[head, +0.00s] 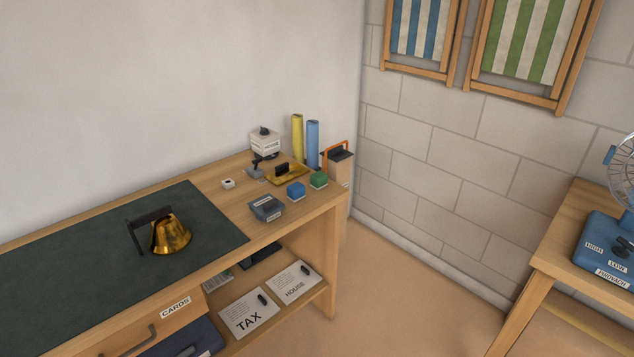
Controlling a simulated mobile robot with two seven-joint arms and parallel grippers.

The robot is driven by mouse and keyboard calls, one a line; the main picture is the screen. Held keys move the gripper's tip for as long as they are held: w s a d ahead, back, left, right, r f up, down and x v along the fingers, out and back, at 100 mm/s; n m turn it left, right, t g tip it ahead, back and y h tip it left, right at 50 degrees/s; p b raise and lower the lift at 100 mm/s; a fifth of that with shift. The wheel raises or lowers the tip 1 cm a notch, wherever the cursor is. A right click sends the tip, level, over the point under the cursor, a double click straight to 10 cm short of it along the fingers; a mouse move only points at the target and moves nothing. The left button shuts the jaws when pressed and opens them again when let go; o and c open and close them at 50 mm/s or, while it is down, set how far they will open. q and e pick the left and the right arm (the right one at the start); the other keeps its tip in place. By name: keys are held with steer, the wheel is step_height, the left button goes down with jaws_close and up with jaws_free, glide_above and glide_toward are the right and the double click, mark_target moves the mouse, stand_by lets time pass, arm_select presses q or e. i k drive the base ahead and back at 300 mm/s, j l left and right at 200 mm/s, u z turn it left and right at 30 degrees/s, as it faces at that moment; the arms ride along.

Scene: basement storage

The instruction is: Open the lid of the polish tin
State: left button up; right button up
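A small dark blue-grey box-like item (267,208) sits near the front edge of the wooden desk (226,205), with a pale label on its near side. It may be the polish tin, but the label is too small to read and I cannot tell for sure. Its top looks closed. Neither of my grippers is in view.
A brass bell (170,234) stands on the dark green mat (75,270). A blue fan (610,245) stands on another table.

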mark_target(264, 206)
steer(key=i+l+u, duration=0.2)
steer(key=i+l, duration=0.6)
